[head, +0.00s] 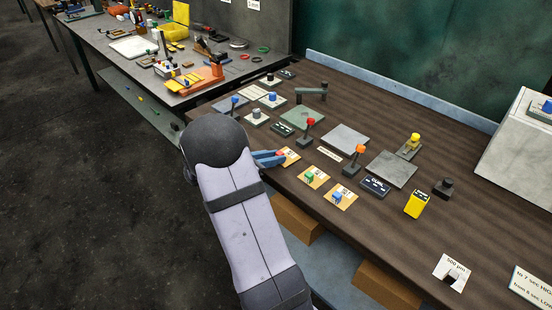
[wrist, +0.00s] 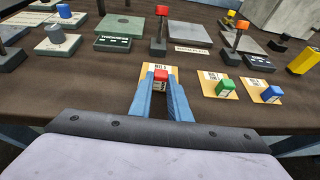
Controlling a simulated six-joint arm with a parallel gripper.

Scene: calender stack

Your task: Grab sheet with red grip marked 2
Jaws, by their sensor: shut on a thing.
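A tan sheet (wrist: 148,72) with a red grip (wrist: 161,76) lies at the near edge of the dark wooden table. The same sheet shows in the head view (head: 292,154), partly hidden by my gripper. My gripper (wrist: 161,80) has one blue finger on each side of the red grip and is shut on it. The sheet looks flat on the table. I cannot read a number on it. Two like sheets lie to its right, one with a green grip (wrist: 225,87) and one with a blue grip (wrist: 273,92).
Behind the sheets are a red-knobbed lever (head: 309,125), an orange-knobbed lever (head: 358,153), grey plates (head: 391,169) and a dark label block (head: 375,187). A yellow block (head: 417,204) stands to the right. A cluttered second table (head: 130,45) is at the back left.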

